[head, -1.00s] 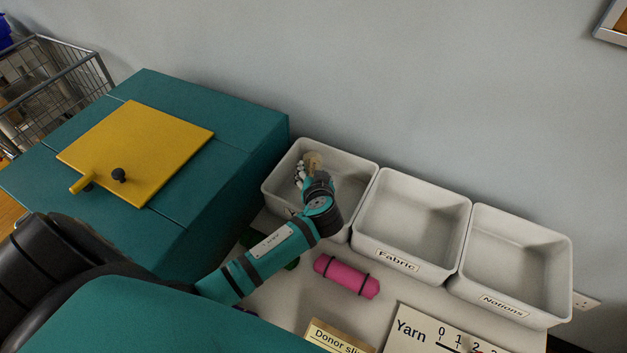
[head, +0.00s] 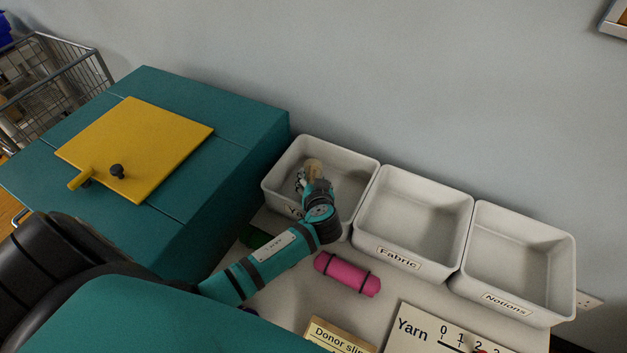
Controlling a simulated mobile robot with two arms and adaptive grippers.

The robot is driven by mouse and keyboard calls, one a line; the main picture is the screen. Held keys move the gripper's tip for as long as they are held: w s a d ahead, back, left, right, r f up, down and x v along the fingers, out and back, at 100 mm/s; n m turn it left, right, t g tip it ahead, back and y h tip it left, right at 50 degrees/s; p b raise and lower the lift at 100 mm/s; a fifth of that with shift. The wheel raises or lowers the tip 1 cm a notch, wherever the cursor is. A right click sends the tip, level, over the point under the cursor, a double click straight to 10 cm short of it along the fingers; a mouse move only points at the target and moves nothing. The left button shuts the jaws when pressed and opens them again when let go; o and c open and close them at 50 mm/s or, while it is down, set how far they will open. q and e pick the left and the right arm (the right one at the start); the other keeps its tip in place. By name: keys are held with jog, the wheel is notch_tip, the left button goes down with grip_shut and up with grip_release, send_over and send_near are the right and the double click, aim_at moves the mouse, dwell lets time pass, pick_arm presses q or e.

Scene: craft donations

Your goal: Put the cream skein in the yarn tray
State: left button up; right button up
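The cream skein (head: 314,168) shows as a small pale tan piece at the fingertips of my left gripper (head: 307,180). The gripper appears shut on it; the wrist and fingers hide part of the skein. Both are inside the outline of the yarn tray (head: 353,160), the leftmost of the white trays. I cannot tell whether the skein touches the tray floor. The tray's label is mostly hidden behind my wrist. My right gripper is not in view.
The Fabric tray (head: 425,190) and Notions tray (head: 525,235) stand empty to the right. A pink roll with dark bands (head: 346,274) lies in front. A Donor slips block (head: 335,338) and Yarn card (head: 435,330) are nearer. A teal box with a yellow board (head: 135,150) stands left.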

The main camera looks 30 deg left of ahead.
pick_arm(q)
jog(key=o, duration=0.5)
jog(key=shift+r+p, duration=0.6)
jog(key=shift+s+d+r, duration=0.2)
jog(key=b+v, duration=0.1)
jog(key=v, duration=1)
jog(key=shift+s+d, duration=0.1)
jog(key=shift+s, duration=0.1)
